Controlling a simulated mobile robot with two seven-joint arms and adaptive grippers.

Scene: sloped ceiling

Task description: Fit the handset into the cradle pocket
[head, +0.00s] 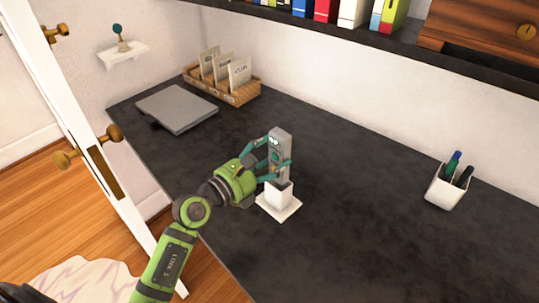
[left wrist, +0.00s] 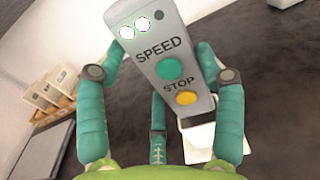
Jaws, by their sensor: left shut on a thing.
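The handset (head: 279,146) is a grey upright box with a teal button, a yellow button and the words SPEED and STOP, clear in the left wrist view (left wrist: 160,50). My left gripper (head: 273,160) is shut on it, with teal fingers on both sides. The white cradle (head: 279,198) stands on the dark desk directly below, and part of it shows in the left wrist view (left wrist: 199,143). In the head view the handset's lower end meets the top of the cradle pocket. I cannot tell how deep it sits. My right gripper is not in view.
The dark desk (head: 350,220) is clear around the cradle. A white pen cup (head: 446,187) stands at the right. A grey laptop-like slab (head: 177,108) and a wooden card holder (head: 222,84) lie at the back left. A shelf with books (head: 325,10) overhangs the back.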

